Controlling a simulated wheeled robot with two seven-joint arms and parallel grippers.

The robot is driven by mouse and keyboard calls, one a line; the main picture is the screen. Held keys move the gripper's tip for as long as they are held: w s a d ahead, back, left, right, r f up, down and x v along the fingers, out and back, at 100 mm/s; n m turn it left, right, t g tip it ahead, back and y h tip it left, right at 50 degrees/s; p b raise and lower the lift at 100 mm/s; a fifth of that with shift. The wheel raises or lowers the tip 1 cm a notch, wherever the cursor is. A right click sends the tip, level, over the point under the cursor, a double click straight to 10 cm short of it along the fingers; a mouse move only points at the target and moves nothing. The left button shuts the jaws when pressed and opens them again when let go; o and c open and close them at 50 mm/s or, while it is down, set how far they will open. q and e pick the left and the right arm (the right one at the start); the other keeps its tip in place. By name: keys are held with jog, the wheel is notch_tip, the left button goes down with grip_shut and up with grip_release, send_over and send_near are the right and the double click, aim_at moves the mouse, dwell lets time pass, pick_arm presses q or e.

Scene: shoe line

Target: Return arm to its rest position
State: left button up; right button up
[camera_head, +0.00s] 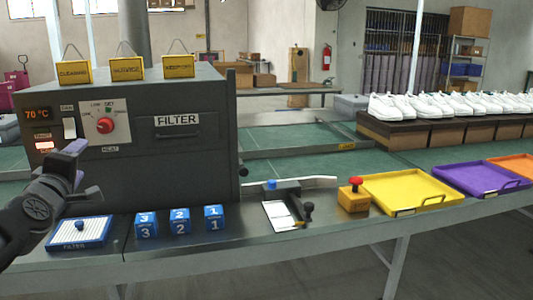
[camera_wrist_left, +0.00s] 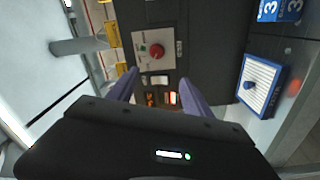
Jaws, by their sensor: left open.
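My left gripper (camera_head: 78,162) is raised at the left side of the head view, in front of the dark grey machine (camera_head: 170,175). Its fingers also show in the left wrist view (camera_wrist_left: 155,92), spread apart with nothing between them. They point toward the machine's panel, where a red knob (camera_head: 105,125), a lit 70 °C display (camera_head: 37,114) and a lit red button (camera_head: 45,147) show. The gripper appears apart from the panel. My right gripper is not in view.
A blue-framed filter (camera_head: 62,235) lies on the metal table below my gripper. Blue numbered blocks (camera_head: 180,221), a clipboard-like device (camera_head: 280,215), a yellow box with a red button (camera_head: 353,197), and yellow (camera_head: 437,206) and purple trays (camera_head: 500,191) extend rightward. White shoes (camera_head: 400,107) line the back.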

pick_arm(q)
jog(key=w+d+f+m+g+h, duration=0.25)
jog(key=d+f, duration=0.25)
jog(key=f, duration=0.5)
jog(key=w+d+f+m+g+h, duration=0.15)
jog(key=d+f+m, duration=0.25)
jog(key=f, duration=0.7)
jog(key=s+d+f+m+g+h, duration=0.15)
jog(key=s+d+f+m, duration=0.35)
jog(key=f, duration=0.6)
jog(key=s+d+f+g+h, duration=0.1)
jog(key=s+d+f+g, duration=0.2)
jog(key=d+f, duration=0.7)
jog(key=s+d+f+m+g+h, duration=0.2)
jog(key=s+d+f+m, duration=0.15)
jog(key=f, duration=0.95)
jog(key=s+d+f+g+h, duration=0.1)
jog(key=s+d+f+g, duration=0.1)
jog(key=s+d+f, duration=0.35)
jog(key=s+d+f+m+g, duration=0.1)
jog(key=s+d+f+g, duration=0.15)
jog(key=s, duration=0.65)
jog(key=s+d+f+g+h, duration=0.1)
jog(key=s+d+f, duration=0.35)
jog(key=s, duration=0.35)
notch_tip(320, 180, up, 20)
jog(key=a+p, duration=0.1)
jog(key=p, duration=1.9)
jog(key=shift+w+r+p, duration=0.2)
jog(key=shift+w+p, duration=0.15)
